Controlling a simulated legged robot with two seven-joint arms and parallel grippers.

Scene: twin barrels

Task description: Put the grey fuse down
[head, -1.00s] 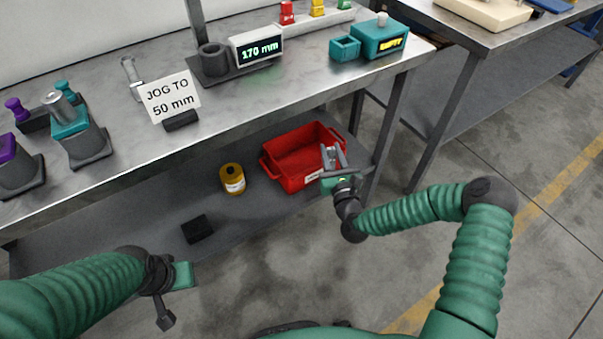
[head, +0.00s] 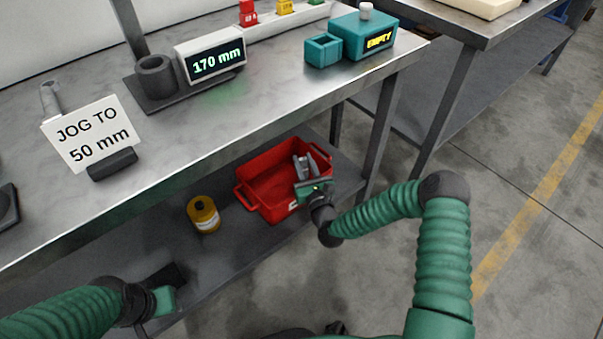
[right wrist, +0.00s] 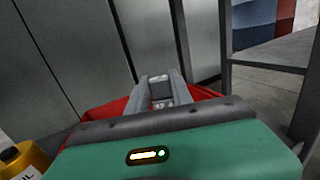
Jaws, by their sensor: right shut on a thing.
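My right gripper (head: 306,168) is over the front right part of the red bin (head: 247,204) on the lower shelf. It is shut on the grey fuse, mostly hidden by the fingers in the head view. In the right wrist view, a light grey piece of the fuse (right wrist: 160,88) shows between the fingers, with the red bin (right wrist: 100,113) behind them. I cannot tell how far above the bin floor it is. My left gripper (head: 164,300) is low at the bottom left, and its fingers do not show clearly.
A yellow canister (head: 203,215) stands left of the bin on the lower shelf. The bench top (head: 250,110) overhangs it, with a table leg (head: 380,120) right of the bin. A sign (head: 92,134), a display (head: 210,57) and a teal box (head: 362,37) stand on top.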

